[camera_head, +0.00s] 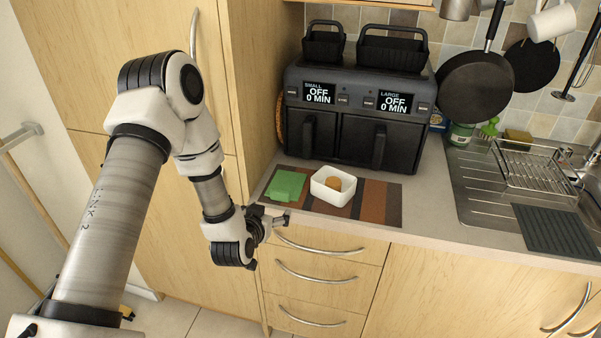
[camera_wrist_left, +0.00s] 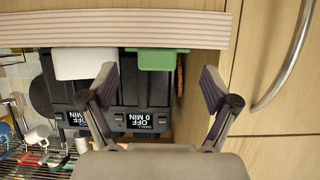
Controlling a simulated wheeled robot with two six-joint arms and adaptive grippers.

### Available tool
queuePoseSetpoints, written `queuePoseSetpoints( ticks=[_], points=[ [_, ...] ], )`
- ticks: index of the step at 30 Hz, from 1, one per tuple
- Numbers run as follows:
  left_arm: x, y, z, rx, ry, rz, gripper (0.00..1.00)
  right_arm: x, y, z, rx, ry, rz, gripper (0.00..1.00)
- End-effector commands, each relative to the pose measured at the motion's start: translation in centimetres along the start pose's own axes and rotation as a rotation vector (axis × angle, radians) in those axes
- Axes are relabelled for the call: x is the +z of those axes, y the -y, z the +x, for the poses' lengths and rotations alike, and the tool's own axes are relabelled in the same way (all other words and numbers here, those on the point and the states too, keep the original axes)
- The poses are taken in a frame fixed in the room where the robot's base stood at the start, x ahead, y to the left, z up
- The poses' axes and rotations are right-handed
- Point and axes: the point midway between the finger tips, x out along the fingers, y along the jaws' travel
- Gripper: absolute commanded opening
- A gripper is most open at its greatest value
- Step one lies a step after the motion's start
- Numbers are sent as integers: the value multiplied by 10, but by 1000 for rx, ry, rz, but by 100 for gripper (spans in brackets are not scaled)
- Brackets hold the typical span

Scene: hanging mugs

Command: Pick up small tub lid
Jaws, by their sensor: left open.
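The small tub lid is green (camera_head: 286,185) and lies on a striped mat on the counter, left of a white tub (camera_head: 333,187). The tub holds a round brownish-orange item. My left gripper (camera_head: 273,219) is at the counter's front edge, just in front of the lid and apart from it. In the left wrist view, which looks upside down, the open fingers (camera_wrist_left: 158,82) are spread with nothing between them. The green lid (camera_wrist_left: 157,59) shows beyond them near the counter edge, and the white tub (camera_wrist_left: 82,63) is to its left. My right gripper is not in view.
A black double air fryer (camera_head: 352,115) stands behind the mat (camera_head: 381,203). A tall wooden cabinet (camera_head: 252,90) closes off the left side. A sink with a dish rack (camera_head: 530,168) is at the right. Drawers with curved handles (camera_head: 318,275) are below the counter.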

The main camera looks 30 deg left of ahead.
Motion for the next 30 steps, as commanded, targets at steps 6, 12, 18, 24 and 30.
queuePoseSetpoints(
  ticks=[6, 12, 18, 24, 30],
  points=[
    [-31, 4, 8, -6, -36, -21, 88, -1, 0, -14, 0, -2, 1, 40],
    [-33, 3, 35, -5, -34, -19, 88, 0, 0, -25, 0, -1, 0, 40],
    [-32, 2, 69, -5, -33, -21, 88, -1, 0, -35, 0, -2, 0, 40],
    [-30, 2, 74, -4, -31, -21, 88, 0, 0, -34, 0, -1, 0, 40],
    [-30, 2, 74, -5, -31, -22, 36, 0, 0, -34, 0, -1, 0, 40]
  ],
)
